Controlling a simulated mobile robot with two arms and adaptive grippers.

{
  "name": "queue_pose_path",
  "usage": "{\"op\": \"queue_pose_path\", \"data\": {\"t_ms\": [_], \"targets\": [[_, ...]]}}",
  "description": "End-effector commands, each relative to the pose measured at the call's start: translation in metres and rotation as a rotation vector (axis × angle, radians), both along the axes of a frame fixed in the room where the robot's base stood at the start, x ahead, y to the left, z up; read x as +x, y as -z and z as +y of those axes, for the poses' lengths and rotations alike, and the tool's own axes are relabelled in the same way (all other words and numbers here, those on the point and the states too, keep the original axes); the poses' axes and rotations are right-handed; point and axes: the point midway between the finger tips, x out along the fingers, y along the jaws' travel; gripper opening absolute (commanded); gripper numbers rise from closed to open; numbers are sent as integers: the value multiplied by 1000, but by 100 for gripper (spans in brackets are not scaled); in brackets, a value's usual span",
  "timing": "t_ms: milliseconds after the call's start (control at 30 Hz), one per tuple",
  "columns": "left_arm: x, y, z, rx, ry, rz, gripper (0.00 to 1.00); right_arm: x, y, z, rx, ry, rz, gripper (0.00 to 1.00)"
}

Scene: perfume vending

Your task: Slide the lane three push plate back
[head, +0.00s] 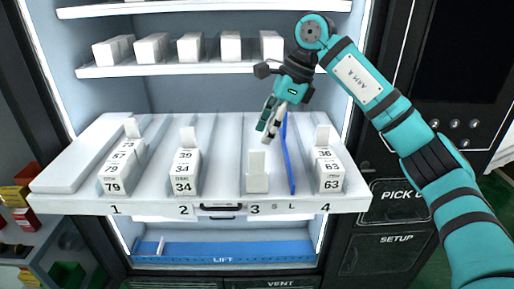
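The lane three push plate (257,163) is a small white upright plate at the front of lane three, just behind the printed 3 on the tray's front edge. No boxes show in that lane. My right gripper (268,130) is above the tray, behind the plate and slightly to its right in the picture, with its fingers pointing down. It appears apart from the plate. Its fingers lie close together, and I cannot tell whether they are fully shut. Nothing shows between them. My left gripper is not in view.
The pulled-out white tray (228,205) holds boxes in lane one (115,178), lane two (185,175) and lane four (328,172). A blue strip (288,160) runs right of lane three. A shelf (180,68) with white boxes is above. A blue lift (222,251) is below.

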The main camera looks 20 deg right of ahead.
Motion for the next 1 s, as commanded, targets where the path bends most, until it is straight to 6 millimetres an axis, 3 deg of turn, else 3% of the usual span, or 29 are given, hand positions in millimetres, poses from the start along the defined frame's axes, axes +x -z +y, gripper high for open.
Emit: {"op": "queue_pose_path", "data": {"t_ms": [133,333,733,1000], "targets": [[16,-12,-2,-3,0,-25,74,2,26,11,0,-2,4,35],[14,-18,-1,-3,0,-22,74,5,51,22,1,-2,2,35],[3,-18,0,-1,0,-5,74,7,61,25,1,-2,0,35],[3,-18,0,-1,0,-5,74,7,61,25,1,-1,0,2]]}}
